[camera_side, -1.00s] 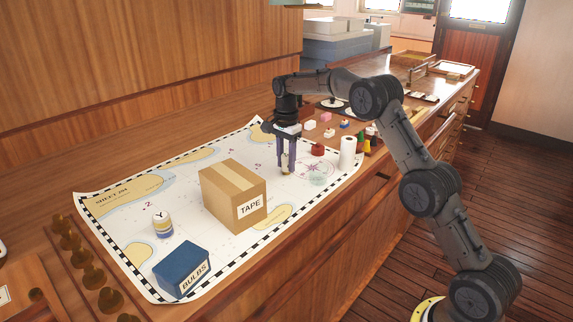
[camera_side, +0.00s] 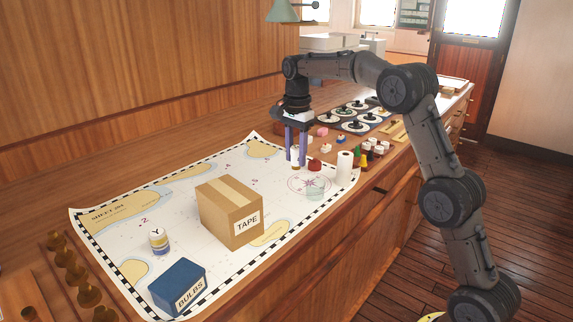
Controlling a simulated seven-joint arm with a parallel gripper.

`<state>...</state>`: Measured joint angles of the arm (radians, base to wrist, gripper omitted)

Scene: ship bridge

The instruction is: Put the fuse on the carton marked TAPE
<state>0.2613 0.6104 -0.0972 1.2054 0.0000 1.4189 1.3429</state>
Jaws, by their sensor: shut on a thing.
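The carton marked TAPE (camera_side: 231,211) is a closed tan box with a pale tape strip along its top. It stands upright on the chart, and its top looks bare. My gripper (camera_side: 296,163) points straight down beyond the carton and to its right, over the far part of the chart. Its fingers are shut on a small pale thing with a yellowish end, which I take to be the fuse (camera_side: 295,158). The fingers hide most of it. It appears to be held a little above the chart.
A blue BULBS box (camera_side: 177,286) and a jar marked Y (camera_side: 158,241) stand on the chart (camera_side: 190,227) left of the carton. A red item (camera_side: 314,164), a white roll (camera_side: 344,167) and a clear disc (camera_side: 315,193) are near my gripper. Pegs line the left edge.

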